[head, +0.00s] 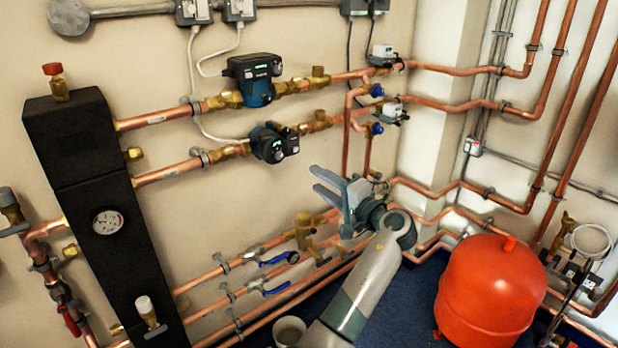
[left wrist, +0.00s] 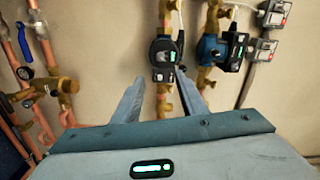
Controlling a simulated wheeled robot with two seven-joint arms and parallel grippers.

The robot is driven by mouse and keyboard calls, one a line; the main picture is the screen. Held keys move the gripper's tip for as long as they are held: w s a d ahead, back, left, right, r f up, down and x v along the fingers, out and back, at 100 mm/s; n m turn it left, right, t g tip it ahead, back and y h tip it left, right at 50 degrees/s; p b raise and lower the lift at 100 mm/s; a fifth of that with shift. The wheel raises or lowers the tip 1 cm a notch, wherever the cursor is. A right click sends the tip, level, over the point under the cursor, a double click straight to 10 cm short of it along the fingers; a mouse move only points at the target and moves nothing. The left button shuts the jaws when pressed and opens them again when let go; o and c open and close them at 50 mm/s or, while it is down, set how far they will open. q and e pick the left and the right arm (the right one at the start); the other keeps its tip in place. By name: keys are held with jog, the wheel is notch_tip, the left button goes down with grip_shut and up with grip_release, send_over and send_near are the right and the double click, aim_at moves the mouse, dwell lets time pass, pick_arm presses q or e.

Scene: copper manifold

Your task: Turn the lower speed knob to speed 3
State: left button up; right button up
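The lower pump (head: 270,143), dark with a small lit face, sits on the lower of the two upper copper pipes at the wall. In the left wrist view the lower pump (left wrist: 164,55) shows ahead, roughly between my fingertips in the picture. Its knob is too small to read the setting. My left gripper (head: 317,179) is open and empty, to the lower right of the pump and apart from it in the head view. Its spread fingers also show in the left wrist view (left wrist: 160,78). My right gripper is not in view.
The upper blue pump (head: 257,85) is close above the lower one. A black manifold block (head: 95,200) stands at left. Copper pipes and blue-handled valves (head: 275,290) run below. A red tank (head: 490,290) stands at right. Bare wall lies between the pipe rows.

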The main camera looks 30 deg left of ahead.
pick_arm(q)
jog(key=shift+v, duration=0.95)
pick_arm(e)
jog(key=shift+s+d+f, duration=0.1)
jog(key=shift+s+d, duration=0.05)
